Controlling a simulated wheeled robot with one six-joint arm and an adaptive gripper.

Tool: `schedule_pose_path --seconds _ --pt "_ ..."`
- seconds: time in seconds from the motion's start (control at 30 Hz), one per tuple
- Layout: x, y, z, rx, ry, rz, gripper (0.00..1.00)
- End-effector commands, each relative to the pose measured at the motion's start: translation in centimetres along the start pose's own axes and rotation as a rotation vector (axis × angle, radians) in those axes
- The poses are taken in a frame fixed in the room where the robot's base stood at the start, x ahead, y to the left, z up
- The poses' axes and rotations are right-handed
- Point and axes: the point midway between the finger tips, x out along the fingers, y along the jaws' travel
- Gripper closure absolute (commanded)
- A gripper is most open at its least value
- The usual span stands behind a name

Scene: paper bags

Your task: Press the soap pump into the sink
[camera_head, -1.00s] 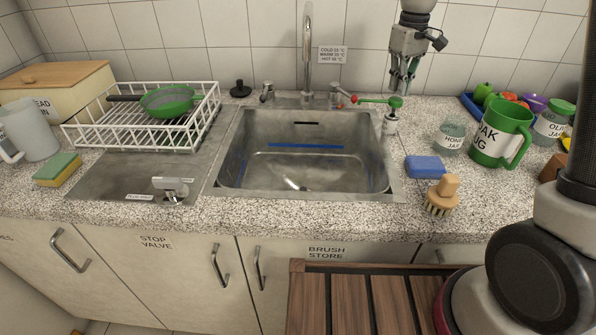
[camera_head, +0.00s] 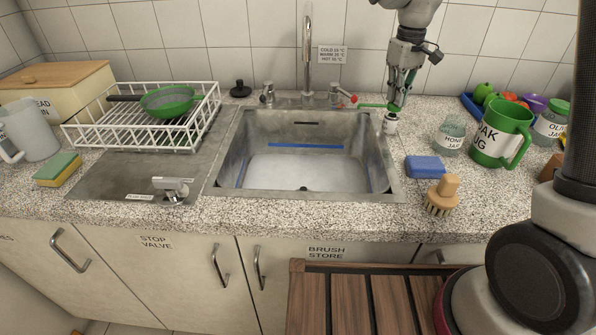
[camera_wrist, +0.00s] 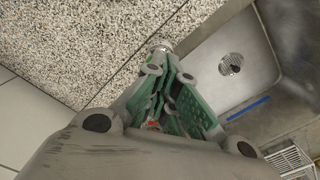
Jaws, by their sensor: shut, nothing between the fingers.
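The soap pump (camera_head: 390,124) stands upright at the back right corner of the sink, a small pale bottle with a green nozzle (camera_head: 372,106) pointing left over the basin. My gripper (camera_head: 396,104) is shut and empty, pointing down, with its fingertips at the top of the pump, apparently touching it. The fingers hide the pump head. The steel sink (camera_head: 232,150) has a blue line on its walls and a pale floor. In the wrist view, my green-padded fingers (camera_wrist: 157,66) lie over a small round pale part of the pump (camera_wrist: 160,45), beside the basin (camera_wrist: 235,95).
The tap (camera_head: 307,50) and its handles stand behind the sink. A blue sponge (camera_head: 425,167), a brush (camera_head: 442,195), a jar (camera_head: 450,136) and a green jug (camera_head: 502,135) stand to the right. A white dish rack (camera_head: 150,120) is at left.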

Motion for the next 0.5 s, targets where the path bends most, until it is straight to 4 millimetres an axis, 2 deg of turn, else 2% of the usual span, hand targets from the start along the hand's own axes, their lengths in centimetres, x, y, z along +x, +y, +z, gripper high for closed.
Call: schedule_pose_path --seconds 0.23,0.5 --pt "-0.3 0.0 0.0 0.000 -0.002 -0.001 1.00" --pt "-2.1 0.0 0.0 0.000 0.000 -0.001 1.00"
